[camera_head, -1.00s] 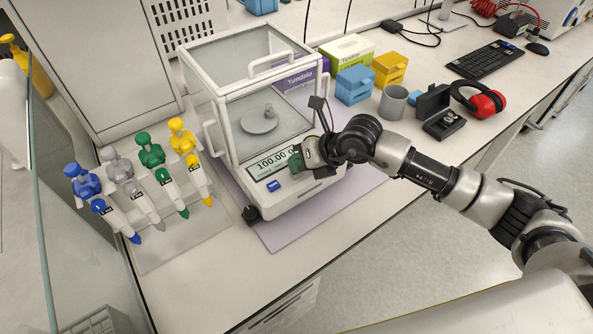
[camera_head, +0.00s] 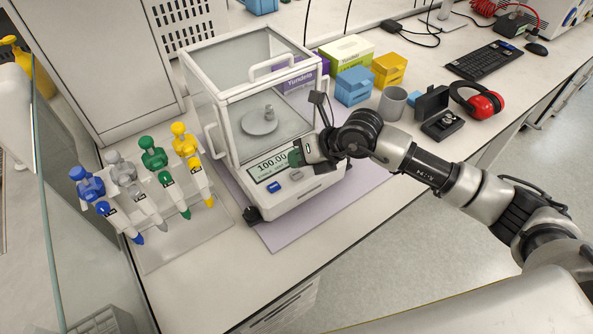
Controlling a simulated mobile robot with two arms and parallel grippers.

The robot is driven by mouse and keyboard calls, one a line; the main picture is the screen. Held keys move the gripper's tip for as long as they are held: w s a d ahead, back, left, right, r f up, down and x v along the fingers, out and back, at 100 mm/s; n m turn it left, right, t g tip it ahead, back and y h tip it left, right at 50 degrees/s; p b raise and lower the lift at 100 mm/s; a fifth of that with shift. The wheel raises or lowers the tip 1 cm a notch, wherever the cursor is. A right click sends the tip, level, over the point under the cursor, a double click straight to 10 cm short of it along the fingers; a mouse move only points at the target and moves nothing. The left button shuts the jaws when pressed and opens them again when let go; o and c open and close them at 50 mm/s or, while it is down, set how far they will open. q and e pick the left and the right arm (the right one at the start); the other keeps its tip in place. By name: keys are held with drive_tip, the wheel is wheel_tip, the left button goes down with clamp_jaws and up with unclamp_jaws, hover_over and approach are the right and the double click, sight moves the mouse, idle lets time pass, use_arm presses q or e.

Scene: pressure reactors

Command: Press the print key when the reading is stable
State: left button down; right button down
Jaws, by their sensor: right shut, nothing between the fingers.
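A glass-walled balance (camera_head: 208,103) stands on a mauve mat (camera_head: 284,232). A small metal weight (camera_head: 269,112) stands on its round pan (camera_head: 259,123) inside the draft shield. The display (camera_head: 266,171) shows "100.00"; its right end is hidden behind my gripper. Below the display are a blue key (camera_head: 271,188) and a pale key (camera_head: 296,174); their labels are too small to read. My right gripper (camera_head: 297,157) is shut and empty, its green fingertips in front of the display's right end, just above the pale key. I cannot tell if they touch the balance. My left gripper is not in view.
Pipettes (camera_head: 150,160) stand in a clear rack left of the balance. Blue (camera_head: 354,86) and yellow boxes (camera_head: 389,70), a grey cup (camera_head: 392,103), an open black case (camera_head: 433,103) and red earmuffs (camera_head: 484,104) are to the right. The front bench is clear.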

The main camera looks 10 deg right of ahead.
sight(298, 172)
drive_tip(key=shift+r+p, duration=1.35)
drive_tip(key=shift+r, duration=1)
drive_tip(key=shift+f, duration=0.1)
